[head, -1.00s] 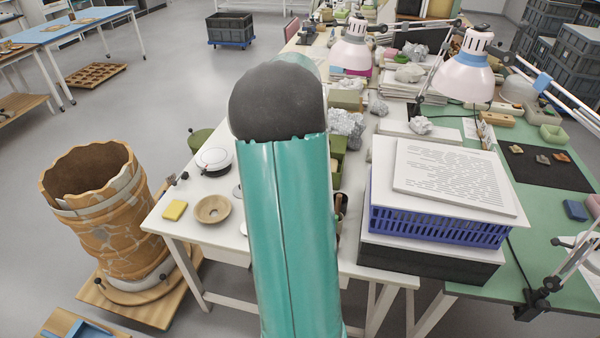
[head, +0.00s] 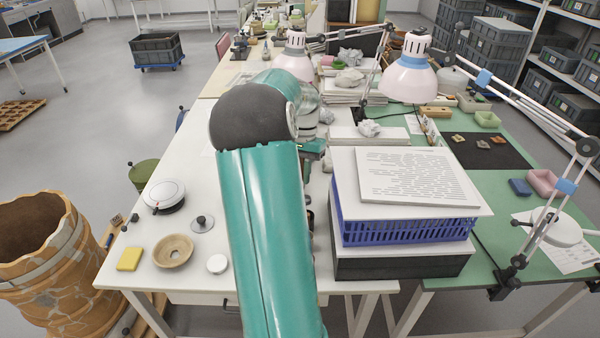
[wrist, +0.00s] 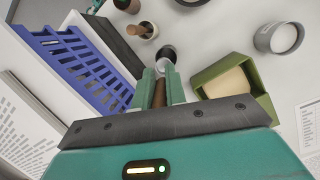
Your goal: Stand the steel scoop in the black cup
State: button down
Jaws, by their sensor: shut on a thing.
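In the wrist view my gripper (wrist: 159,91) is shut on the steel scoop (wrist: 164,67), with its brown handle between the fingers and its shiny metal end pointing away from the camera. A dark round cup (wrist: 168,50), apparently the black cup, stands on the white table just beyond the scoop's tip. The scoop and fingers hide part of it. I cannot tell whether the scoop touches the cup or reaches over its rim.
An olive-green box (wrist: 256,73) is close right of the fingers in the wrist view. A blue crate (wrist: 84,66) is to the left, and a small pot with a brown-handled tool (wrist: 145,29) stands behind. A wooden ring dish (head: 173,251) lies on the table's left part.

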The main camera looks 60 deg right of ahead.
jog(key=shift+s+f, duration=0.2)
jog(key=shift+f, duration=0.05)
jog(key=shift+w+f, duration=0.2)
jog(key=shift+f, duration=0.45)
jog(key=shift+s+f, duration=0.1)
jog(key=shift+f, duration=0.8)
jog(key=shift+w+d+f+x, duration=0.1)
jog(key=shift+d+x, duration=0.2)
jog(key=shift+x, duration=0.95)
jog(key=shift+w+d+f+x, duration=0.1)
jog(key=shift+d+x, duration=0.15)
jog(key=shift+x, duration=0.95)
jog(key=shift+w+d+x, duration=0.1)
jog(key=shift+d+x, duration=0.2)
jog(key=shift+x, duration=0.95)
